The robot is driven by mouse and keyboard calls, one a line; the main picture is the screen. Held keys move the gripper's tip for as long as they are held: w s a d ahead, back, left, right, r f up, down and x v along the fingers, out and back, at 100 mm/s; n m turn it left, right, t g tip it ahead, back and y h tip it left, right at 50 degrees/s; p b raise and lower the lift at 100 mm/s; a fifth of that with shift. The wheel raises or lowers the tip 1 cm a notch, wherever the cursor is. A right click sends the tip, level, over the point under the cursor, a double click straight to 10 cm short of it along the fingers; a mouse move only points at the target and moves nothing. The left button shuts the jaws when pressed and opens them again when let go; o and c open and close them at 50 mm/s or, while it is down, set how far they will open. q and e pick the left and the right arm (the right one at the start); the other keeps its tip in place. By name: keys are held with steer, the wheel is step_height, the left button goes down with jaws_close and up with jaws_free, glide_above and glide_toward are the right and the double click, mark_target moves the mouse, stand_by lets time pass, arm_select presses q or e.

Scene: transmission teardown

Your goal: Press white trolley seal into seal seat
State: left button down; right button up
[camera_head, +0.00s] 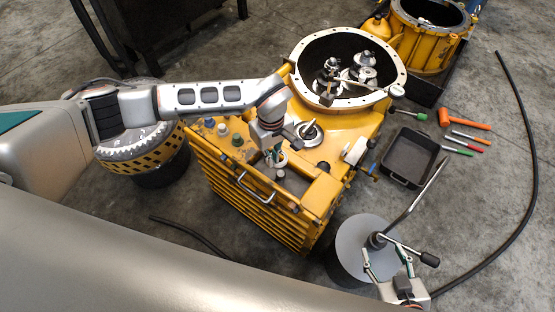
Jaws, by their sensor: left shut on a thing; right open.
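My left gripper (274,161) reaches over the yellow transmission housing (327,213) and is shut on the small white seal (283,158), a ring shape partly hidden by the fingers. The seal is over the housing's top near a round light-metal seat (309,133) with a dark centre, which lies just right of and behind the gripper. I cannot tell whether the seal touches anything below. My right gripper (386,255) is open at the bottom right, by the grey round stand (352,240).
A large open bell flange (398,68) holds metal shafts behind the seat. A black tray (393,165) lies right of the housing, beside an orange hammer (468,120) and several coloured tools. A metal bar (417,198) rises from the round stand. A black hose (536,165) curves across open floor.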

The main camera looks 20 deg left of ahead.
arm_select(q)
steer(key=shift+n, duration=0.5)
steer(key=f+b, duration=0.1)
steer(key=f, duration=0.1)
steer(key=f+b, duration=0.1)
steer(key=f, duration=0.1)
steer(key=d+f+b, duration=0.1)
steer(key=f, duration=0.1)
steer(key=shift+f, duration=0.25)
steer(key=shift+w+f, duration=0.1)
steer(key=shift+f, duration=0.4)
arm_select(e)
steer(key=shift+w+a+f, duration=0.15)
steer(key=shift+w+a, duration=0.15)
steer(key=shift+a, duration=0.4)
arm_select(q)
steer(key=shift+f, duration=0.2)
arm_select(e)
steer(key=shift+s+d, duration=0.1)
steer(key=shift+d, duration=0.05)
arm_select(q)
steer(key=shift+f, duration=0.15)
arm_select(e)
steer(key=shift+w+r, duration=0.2)
steer(key=shift+r, duration=0.05)
arm_select(q)
steer(key=shift+f, duration=0.15)
arm_select(e)
steer(key=shift+y, duration=0.3)
